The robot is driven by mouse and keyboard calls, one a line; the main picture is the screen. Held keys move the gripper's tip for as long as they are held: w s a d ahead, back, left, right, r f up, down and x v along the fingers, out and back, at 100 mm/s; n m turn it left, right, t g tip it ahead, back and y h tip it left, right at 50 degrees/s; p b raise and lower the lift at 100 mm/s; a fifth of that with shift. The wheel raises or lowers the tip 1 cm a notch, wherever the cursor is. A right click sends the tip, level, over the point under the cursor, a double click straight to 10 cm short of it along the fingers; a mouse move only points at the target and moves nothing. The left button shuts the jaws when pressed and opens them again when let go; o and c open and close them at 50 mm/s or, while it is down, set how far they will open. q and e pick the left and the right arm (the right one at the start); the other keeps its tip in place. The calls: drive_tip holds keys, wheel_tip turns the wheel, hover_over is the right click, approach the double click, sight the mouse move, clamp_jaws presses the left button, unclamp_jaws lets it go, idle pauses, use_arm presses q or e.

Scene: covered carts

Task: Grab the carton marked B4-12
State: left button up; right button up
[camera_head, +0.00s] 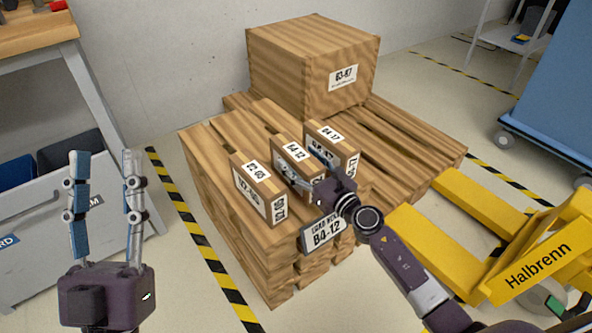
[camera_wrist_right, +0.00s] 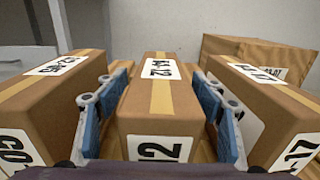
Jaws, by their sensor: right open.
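The middle one of three small brown cartons has a top label that appears to read B4-12. This carton (camera_head: 283,143) stands on the wooden pallet stack, and it also shows in the right wrist view (camera_wrist_right: 160,104), with "12" on its front label. My right gripper (camera_head: 301,168) is open, with its fingers (camera_wrist_right: 161,82) on either side of this carton. I cannot tell whether the pads touch it. The gripper hides part of the carton's front in the head view. My left gripper (camera_head: 104,156) is open and empty at the lower left, away from the pallet.
Similar cartons stand close by on the left (camera_head: 257,178) and right (camera_head: 334,132), with narrow gaps. A large box (camera_head: 290,68) stands behind. A yellow pallet truck (camera_head: 450,232) is at right, a grey bin (camera_head: 60,215) at left.

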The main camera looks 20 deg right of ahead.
drive_tip(key=shift+x, duration=1.05)
clamp_jaws()
drive_tip(key=shift+d+r, duration=0.1)
drive_tip(key=shift+r, duration=0.1)
